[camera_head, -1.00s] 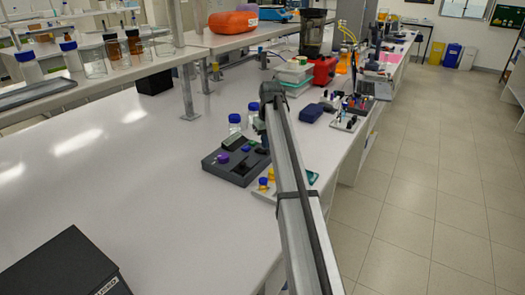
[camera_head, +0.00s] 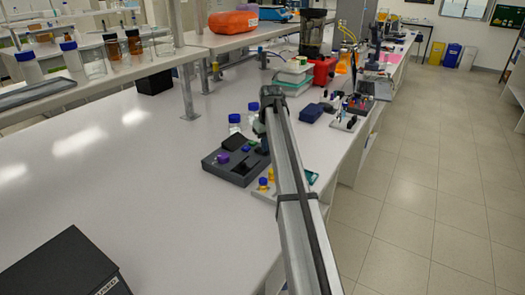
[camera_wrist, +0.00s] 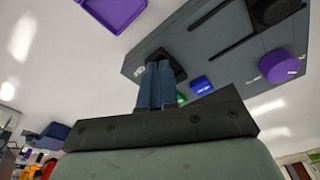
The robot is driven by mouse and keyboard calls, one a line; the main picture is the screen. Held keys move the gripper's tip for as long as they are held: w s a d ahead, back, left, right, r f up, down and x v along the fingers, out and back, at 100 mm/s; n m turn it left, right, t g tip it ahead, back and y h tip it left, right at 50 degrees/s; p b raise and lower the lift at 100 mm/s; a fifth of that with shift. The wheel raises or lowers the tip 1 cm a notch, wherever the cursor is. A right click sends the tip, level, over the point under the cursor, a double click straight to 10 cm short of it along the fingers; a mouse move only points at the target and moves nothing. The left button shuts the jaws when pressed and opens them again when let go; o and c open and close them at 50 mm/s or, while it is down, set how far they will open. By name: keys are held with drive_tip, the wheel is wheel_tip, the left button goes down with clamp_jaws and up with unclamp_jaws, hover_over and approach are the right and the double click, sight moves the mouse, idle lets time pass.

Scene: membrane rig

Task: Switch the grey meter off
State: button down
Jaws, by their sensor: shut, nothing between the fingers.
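The grey meter (camera_head: 225,168) is a dark grey box on the white bench, partly hidden by my arm in the head view. In the wrist view its grey face (camera_wrist: 222,48) carries a purple knob (camera_wrist: 280,66), a blue button (camera_wrist: 202,85), a black round part (camera_wrist: 272,10) and long dark slots. A green part (camera_wrist: 182,99) shows beside my fingers. My gripper (camera_wrist: 159,66) is shut and empty. Its fingertips are at a small black square part near one end of the meter and partly cover it. I cannot tell whether they touch it, or how the switch is set.
Blue-capped bottles (camera_head: 234,124) stand just behind the meter. A small tray with yellow and blue-topped items (camera_head: 263,184) lies close on its right. A black box (camera_head: 68,266) is at the front left. The bench left of the meter is clear. A shelf post (camera_head: 187,92) stands behind.

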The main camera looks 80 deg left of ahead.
idle(0.3)
wheel_tip(320, 180, up, 7)
idle(1.0)
drive_tip(key=shift+f, duration=0.1)
